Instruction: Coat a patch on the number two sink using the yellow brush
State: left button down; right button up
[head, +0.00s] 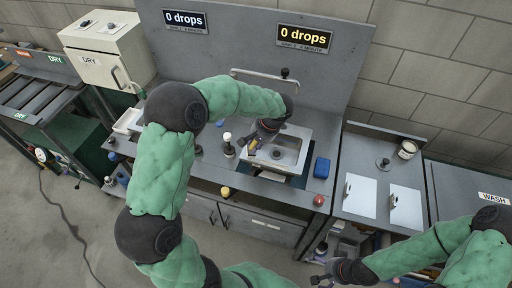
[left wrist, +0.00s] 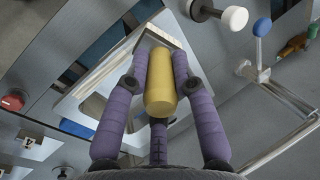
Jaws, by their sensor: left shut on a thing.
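A yellow brush (left wrist: 160,85), seen as a thick yellow handle, is gripped between the purple fingers of my left gripper (left wrist: 160,75) in the left wrist view. In the head view my left gripper (head: 254,143) is over the left side of the metal sink (head: 290,143) set in the bench. I cannot tell whether the brush touches the sink. A pale sink rim also shows beyond the brush in the left wrist view. I cannot read a number on the sink itself. My right gripper (head: 335,274) is low at the bottom right, away from the sink; its fingers are unclear.
Two "0 drops" displays, left (head: 185,21) and right (head: 304,38), hang on the back panel. A blue block (head: 321,168) lies right of the sink. A red knob (head: 318,200) and yellow knob (head: 225,191) sit along the front edge. White plates (head: 360,194) lie on the right-hand bench.

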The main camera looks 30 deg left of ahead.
pick_arm(q)
jog(key=shift+p+v, duration=0.4)
jog(key=shift+v, duration=0.6)
jog(key=shift+a+r+p, duration=0.25)
jog(key=shift+r+p, duration=0.2)
jog(key=shift+r, duration=0.25)
jog(key=shift+d+r+p, duration=0.1)
jog(key=shift+r+p, duration=0.5)
jog(key=shift+r, duration=0.5)
